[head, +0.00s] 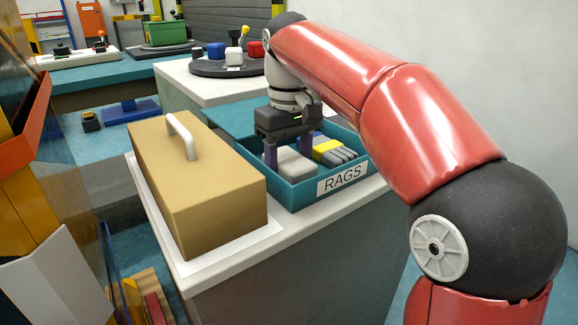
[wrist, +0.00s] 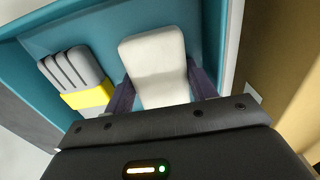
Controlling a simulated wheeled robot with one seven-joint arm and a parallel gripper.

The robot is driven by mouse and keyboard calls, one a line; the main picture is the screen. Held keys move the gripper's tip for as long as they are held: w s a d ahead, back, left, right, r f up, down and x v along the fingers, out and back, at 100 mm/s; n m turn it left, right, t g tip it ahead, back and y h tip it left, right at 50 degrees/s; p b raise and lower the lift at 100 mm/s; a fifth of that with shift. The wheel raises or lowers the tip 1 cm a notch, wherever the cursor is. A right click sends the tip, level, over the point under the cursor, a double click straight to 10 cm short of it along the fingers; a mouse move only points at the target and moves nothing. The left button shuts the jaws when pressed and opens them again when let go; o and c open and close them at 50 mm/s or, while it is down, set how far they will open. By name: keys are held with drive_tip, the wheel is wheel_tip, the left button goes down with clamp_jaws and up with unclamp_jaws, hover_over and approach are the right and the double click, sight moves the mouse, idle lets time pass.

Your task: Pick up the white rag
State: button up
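The white rag (head: 291,165) is a pale rounded block inside the teal bin (head: 293,197) labelled RAGS, on the left side of its interior. It also shows in the wrist view (wrist: 155,62), between the two dark fingers. My gripper (head: 289,158) points down into the bin with its fingers apart, one on each side of the rag; it shows in the wrist view too (wrist: 160,78). The fingers look very near the rag's sides. I cannot tell whether they touch it. The rag appears to rest on the bin floor.
A tan box with a white handle (head: 205,185) stands close left of the bin on the same counter. A round dark tray (head: 225,68) with coloured items is behind.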

sight(289, 158)
drive_tip(key=c, duration=0.3)
wheel_tip(289, 158, up, 10)
drive_tip(key=p, duration=0.3)
drive_tip(key=o, duration=0.4)
drive_tip(key=c, duration=0.3)
